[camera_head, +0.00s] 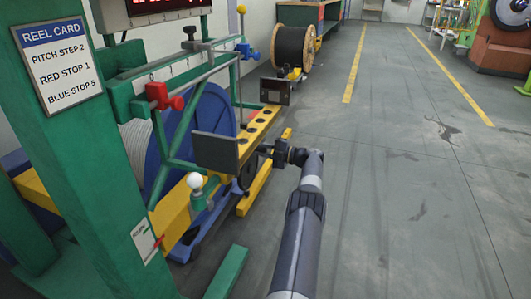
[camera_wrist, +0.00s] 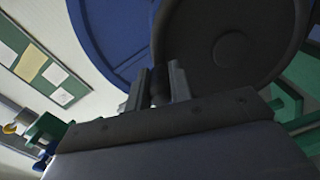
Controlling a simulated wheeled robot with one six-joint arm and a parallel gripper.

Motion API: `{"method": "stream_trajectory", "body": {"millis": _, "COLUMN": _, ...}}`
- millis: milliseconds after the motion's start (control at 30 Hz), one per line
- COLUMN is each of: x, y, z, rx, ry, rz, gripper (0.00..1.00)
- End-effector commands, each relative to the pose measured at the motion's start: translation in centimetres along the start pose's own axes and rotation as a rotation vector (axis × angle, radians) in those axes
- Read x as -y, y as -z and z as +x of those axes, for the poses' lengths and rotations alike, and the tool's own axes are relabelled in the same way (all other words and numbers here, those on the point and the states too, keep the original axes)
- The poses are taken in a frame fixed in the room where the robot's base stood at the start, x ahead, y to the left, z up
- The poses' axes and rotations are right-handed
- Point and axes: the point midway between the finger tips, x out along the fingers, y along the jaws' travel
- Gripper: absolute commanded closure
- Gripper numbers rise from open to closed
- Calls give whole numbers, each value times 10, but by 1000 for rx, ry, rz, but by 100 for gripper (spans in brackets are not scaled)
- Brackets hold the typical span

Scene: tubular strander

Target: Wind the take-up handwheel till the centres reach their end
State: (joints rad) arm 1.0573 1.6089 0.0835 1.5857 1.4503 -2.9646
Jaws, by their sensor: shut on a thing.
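The take-up handwheel (camera_head: 247,172) is a dark disc on the near side of the yellow beam, partly hidden by my gripper and the beam's plates. In the wrist view the dark wheel (camera_wrist: 232,45) fills the upper right. My gripper (camera_head: 268,150) is at the wheel's upper edge; in the wrist view its two fingers (camera_wrist: 158,88) are shut on a short dark handle (camera_wrist: 159,75) by the wheel's left side. The centres are not clearly visible. The blue reel (camera_head: 205,125) stands in the green frame, and its flange (camera_wrist: 110,35) shows behind the wheel.
A yellow beam (camera_head: 262,125) with dark holes carries two dark plates (camera_head: 214,151). A white-knobbed lever (camera_head: 195,181) stands at the near end. A reel card (camera_head: 60,65) is on the green post (camera_head: 95,165).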

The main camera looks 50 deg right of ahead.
Motion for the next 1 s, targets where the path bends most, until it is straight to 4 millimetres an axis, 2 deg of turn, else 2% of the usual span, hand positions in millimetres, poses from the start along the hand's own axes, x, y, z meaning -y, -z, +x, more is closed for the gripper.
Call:
{"method": "stream_trajectory", "body": {"millis": 600, "x": 0, "y": -1, "z": 6, "rx": -1, "ry": 0, "rz": -25, "gripper": 100}}
{"method": "stream_trajectory", "body": {"millis": 633, "x": 0, "y": -1, "z": 6, "rx": -1, "ry": 0, "rz": -25, "gripper": 77}}
{"method": "stream_trajectory", "body": {"millis": 867, "x": -1, "y": -1, "z": 6, "rx": 0, "ry": 0, "rz": -24, "gripper": 58}}
{"method": "stream_trajectory", "body": {"millis": 1000, "x": -1, "y": -1, "z": 6, "rx": 0, "ry": 0, "rz": -24, "gripper": 57}}
